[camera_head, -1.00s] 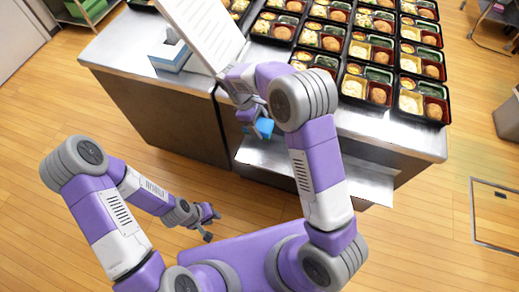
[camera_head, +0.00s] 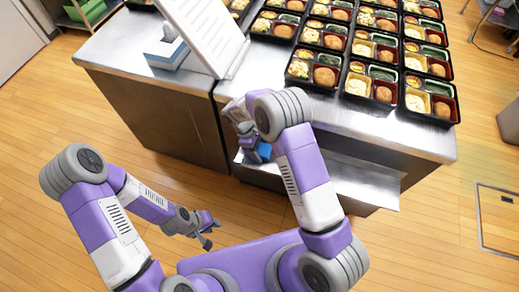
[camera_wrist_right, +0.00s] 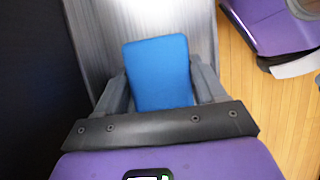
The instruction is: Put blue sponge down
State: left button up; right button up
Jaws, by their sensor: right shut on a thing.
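The blue sponge (camera_head: 264,150) is in my right gripper (camera_head: 254,152), at the left end of the low metal shelf on the counter's front. In the right wrist view the sponge (camera_wrist_right: 158,70) stands out between the two grey fingers of my right gripper (camera_wrist_right: 160,88), which are shut on it. Grey metal lies behind it there. I cannot tell whether the sponge touches the shelf. My right arm partly hides it in the head view. My left gripper (camera_head: 209,231) hangs low over the floor, empty, with its fingers apart.
The low metal shelf (camera_head: 352,187) is bare to the right of the sponge. On the counter (camera_head: 395,140) stand several bento trays (camera_head: 430,100). A white slatted panel (camera_head: 207,35) and a blue-and-white tissue box (camera_head: 166,52) stand at the left.

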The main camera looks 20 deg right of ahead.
jog(key=shift+r, duration=0.1)
jog(key=o, duration=0.9)
jog(key=shift+o, duration=0.2)
jog(key=shift+a+r, duration=0.1)
jog(key=shift+r, duration=0.25)
jog(key=p+v, duration=0.2)
jog(key=v, duration=0.3)
jog(key=shift+w+a, duration=0.1)
jog(key=shift+w, duration=0.05)
jog(key=w+a+p, duration=0.1)
jog(key=w+a, duration=0.5)
jog(key=a, duration=0.3)
jog(key=shift+a+f, duration=0.25)
jog(key=shift+f, duration=0.1)
jog(key=shift+w, duration=0.2)
jog(key=shift+s, duration=0.1)
